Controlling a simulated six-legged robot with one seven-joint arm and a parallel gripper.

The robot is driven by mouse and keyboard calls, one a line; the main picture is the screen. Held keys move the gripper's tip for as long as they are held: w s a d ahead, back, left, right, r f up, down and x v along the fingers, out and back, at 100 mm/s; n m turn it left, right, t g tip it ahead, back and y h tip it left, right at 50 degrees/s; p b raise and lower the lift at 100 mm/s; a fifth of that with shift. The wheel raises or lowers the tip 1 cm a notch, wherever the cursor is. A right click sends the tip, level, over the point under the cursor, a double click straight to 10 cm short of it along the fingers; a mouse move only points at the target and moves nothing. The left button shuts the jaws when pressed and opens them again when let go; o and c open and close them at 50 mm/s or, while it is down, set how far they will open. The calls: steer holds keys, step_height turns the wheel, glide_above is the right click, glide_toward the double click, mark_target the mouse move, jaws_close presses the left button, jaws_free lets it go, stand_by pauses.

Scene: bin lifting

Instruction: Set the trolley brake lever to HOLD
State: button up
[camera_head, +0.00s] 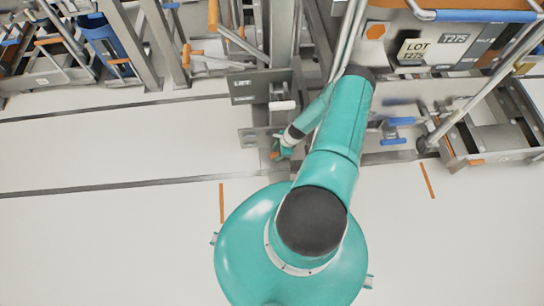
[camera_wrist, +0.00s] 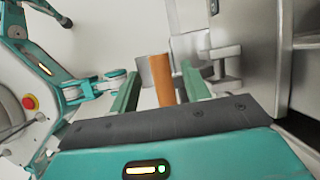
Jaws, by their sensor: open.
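My gripper (camera_wrist: 160,72) is open, with one green finger on each side of the view. My arm hides part of this area. I cannot read any HOLD mark or be sure which part is the brake lever.
A trolley (camera_head: 455,50) with LOT and T275 labels stands at the upper right. Blue-handled levers (camera_head: 400,122) and a low metal frame (camera_head: 490,135) lie below it. Racks with orange and blue handles (camera_head: 60,50) stand at the upper left. The pale floor (camera_head: 110,240) is clear at left front.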

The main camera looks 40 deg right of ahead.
mark_target(272, 157)
steer(key=x, duration=0.6)
steer(key=shift+c, duration=0.5)
jaws_close()
